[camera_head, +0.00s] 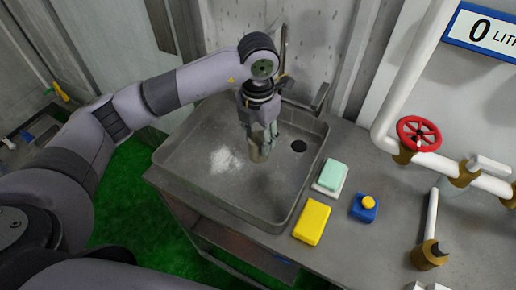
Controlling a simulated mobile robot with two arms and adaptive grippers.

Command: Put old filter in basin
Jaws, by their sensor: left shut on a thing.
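My left arm comes in from the left and reaches over the grey metal basin (190,168). My left gripper (260,140) points down inside the outline of the basin. It is shut on a small brownish cylindrical thing, the old filter (256,154), whose lower end shows below the fingers. I cannot tell whether the filter touches the basin floor. The fingers hide its upper part. My right gripper is not in view.
A mint soap bar (332,175), a yellow sponge (311,221) and a blue item with a yellow top (365,207) lie right of the basin. A tap (320,98) stands at its back edge. White pipes with a red valve wheel (418,133) run along the right.

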